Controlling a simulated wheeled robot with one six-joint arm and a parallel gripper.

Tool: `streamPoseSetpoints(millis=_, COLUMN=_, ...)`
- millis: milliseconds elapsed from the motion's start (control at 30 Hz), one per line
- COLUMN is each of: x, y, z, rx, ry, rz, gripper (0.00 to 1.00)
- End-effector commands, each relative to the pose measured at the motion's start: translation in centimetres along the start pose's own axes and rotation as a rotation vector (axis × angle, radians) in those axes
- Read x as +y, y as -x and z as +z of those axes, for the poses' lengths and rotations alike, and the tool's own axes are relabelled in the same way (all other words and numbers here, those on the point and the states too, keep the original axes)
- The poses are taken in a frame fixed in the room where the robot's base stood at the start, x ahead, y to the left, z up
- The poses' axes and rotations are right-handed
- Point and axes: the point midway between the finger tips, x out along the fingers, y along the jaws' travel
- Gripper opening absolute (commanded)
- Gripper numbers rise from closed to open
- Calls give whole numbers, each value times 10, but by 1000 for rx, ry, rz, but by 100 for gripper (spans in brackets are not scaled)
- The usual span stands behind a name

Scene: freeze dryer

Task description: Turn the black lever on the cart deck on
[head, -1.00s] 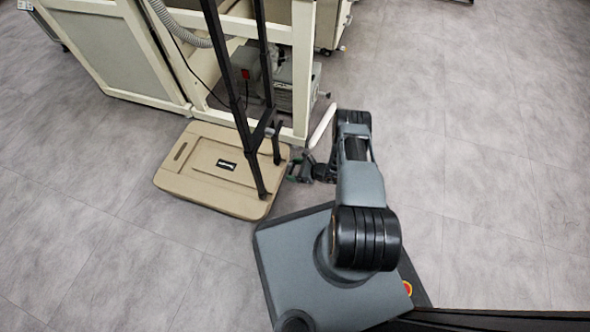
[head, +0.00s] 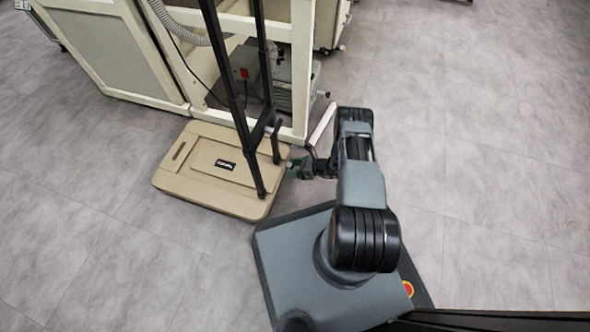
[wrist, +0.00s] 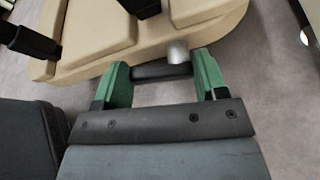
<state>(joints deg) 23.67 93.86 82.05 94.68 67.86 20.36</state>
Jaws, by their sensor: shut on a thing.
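The tan cart deck (head: 190,190) is on the floor, left of my arm in the head view. Its edge (wrist: 110,60) crosses the top of the wrist view. The black lever (wrist: 150,73) lies crosswise between my green fingertips, beside a short silver pivot (wrist: 178,53) at the deck's edge. My gripper (wrist: 163,78) is shut on the lever, with one finger at each end of it. In the head view my gripper (head: 293,169) is at the deck's right edge, and the lever is too small to make out there.
A black upright frame (head: 240,110) rises from the deck. Behind it stands a cream rack (head: 300,75) with a grey pump (head: 285,85) and a hose (head: 175,25). The floor at right is clear.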

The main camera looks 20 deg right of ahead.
Motion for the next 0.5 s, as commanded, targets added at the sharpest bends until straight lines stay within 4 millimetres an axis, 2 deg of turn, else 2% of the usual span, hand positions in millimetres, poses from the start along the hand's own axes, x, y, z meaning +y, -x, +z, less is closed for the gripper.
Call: streamPoseSetpoints(millis=500, x=-4, y=2, z=5, rx=3, ry=-453, rz=197, gripper=42)
